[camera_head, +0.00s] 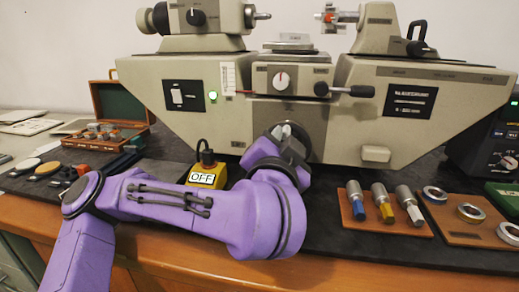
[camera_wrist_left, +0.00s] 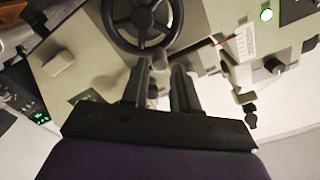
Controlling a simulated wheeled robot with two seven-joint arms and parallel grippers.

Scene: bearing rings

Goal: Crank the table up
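The grey measuring machine (camera_head: 290,110) stands on the bench, with its small table (camera_head: 288,45) at the top centre. My purple left arm reaches across to the machine's lower front, where the left gripper (camera_head: 290,133) largely hides the handwheel. In the left wrist view, the dark spoked handwheel (camera_wrist_left: 143,22) is at the top. The left gripper (camera_wrist_left: 161,75) has its two fingers apart, just below the wheel. A small grey handle knob (camera_wrist_left: 158,63) shows between the fingertips; I cannot tell whether they touch it. My right gripper is not in view.
An open wooden case (camera_head: 118,105) is at left.

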